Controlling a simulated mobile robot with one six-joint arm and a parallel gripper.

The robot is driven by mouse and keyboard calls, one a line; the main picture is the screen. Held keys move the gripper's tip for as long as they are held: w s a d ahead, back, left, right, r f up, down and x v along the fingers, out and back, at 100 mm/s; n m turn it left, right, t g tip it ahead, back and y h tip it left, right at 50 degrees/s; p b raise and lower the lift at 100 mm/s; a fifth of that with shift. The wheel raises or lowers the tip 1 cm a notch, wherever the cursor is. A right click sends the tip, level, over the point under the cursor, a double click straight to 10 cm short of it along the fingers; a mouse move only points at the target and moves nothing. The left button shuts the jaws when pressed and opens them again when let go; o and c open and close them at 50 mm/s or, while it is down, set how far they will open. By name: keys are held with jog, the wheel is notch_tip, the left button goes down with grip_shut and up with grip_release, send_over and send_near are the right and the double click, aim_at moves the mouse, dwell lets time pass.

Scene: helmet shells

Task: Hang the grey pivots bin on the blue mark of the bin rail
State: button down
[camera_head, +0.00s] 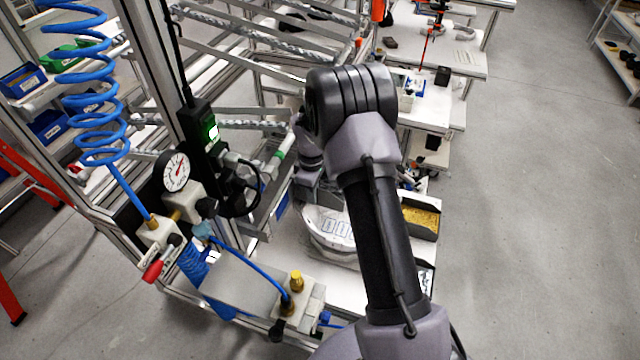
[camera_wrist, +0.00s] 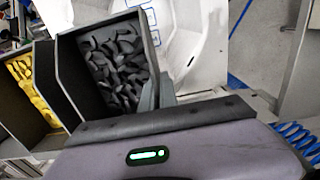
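The grey pivots bin (camera_wrist: 152,38) is full of dark curved pieces and fills the middle left of the wrist view. My gripper (camera_wrist: 157,88) has its fingers close together on either side of the bin's right wall and appears shut on it. In the head view my gripper (camera_head: 308,185) is left of my forearm, and the arm hides most or all of the bin. I cannot tell whether the bin is clear of the table. A small blue patch (camera_head: 282,209) shows on a grey strip left of my gripper; I cannot tell if it is the rail's mark.
A bin of yellow parts (camera_head: 420,218) stands right of my arm; it also shows in the wrist view (camera_wrist: 32,90). A white helmet shell (camera_head: 330,228) lies on the white bench. A gauge (camera_head: 176,171), blue hoses and frame posts crowd the left. Open floor lies right.

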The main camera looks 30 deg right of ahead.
jog(key=shift+r, duration=0.2)
jog(key=shift+r+p, duration=0.8)
jog(key=shift+r, duration=0.55)
jog(key=s+d+b, duration=0.1)
jog(key=s+d, duration=0.6)
dwell(0.3)
jog(key=shift+s+d, duration=0.1)
jog(key=shift+s, duration=0.05)
